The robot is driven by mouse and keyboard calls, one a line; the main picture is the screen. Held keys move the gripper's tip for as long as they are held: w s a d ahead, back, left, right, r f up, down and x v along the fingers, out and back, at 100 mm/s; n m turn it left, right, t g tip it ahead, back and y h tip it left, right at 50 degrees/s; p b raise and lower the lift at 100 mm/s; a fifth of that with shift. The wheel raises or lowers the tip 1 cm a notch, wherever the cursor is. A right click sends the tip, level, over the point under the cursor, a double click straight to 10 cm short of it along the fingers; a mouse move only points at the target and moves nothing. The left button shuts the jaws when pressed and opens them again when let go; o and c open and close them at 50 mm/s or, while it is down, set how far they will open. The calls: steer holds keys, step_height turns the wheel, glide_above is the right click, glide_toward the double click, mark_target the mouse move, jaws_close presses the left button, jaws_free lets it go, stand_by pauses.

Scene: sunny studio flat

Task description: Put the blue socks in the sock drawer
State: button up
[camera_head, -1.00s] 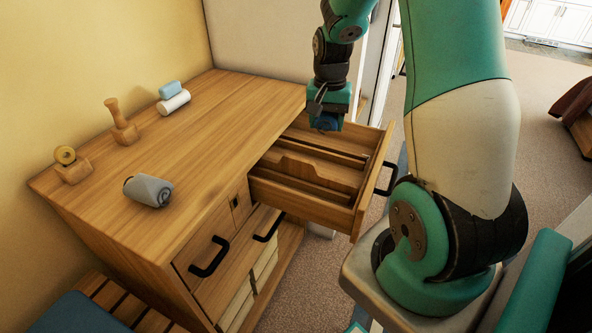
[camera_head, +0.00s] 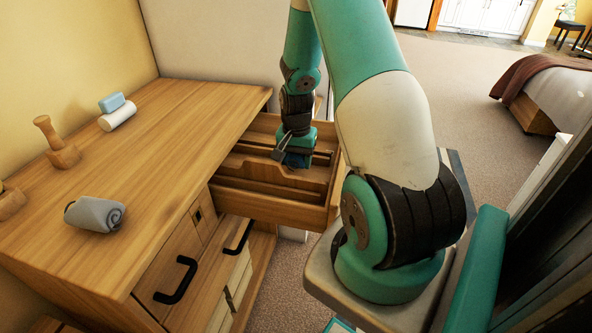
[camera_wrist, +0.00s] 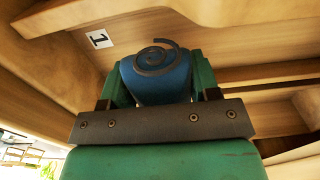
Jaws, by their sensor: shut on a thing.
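The blue socks (camera_wrist: 157,77), a rolled bundle with a dark spiral end, are between the fingers of my gripper (camera_wrist: 155,88) in the wrist view. My gripper is shut on them. In the head view my gripper (camera_head: 293,160) points down into the open drawer (camera_head: 270,210), toward its far side, and the socks show only as a small dark blue patch. The drawer has wooden dividers, one with a scooped edge. In the wrist view a white label (camera_wrist: 99,38) marked "1" is on a wooden wall. I cannot tell whether the socks touch the drawer floor.
Closed drawers with black handles (camera_head: 176,280) are below. A bed (camera_head: 550,85) stands far right.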

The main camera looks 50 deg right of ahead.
steer(key=shift+f, duration=1.85)
steer(key=shift+f, duration=0.1)
steer(key=o, duration=0.9)
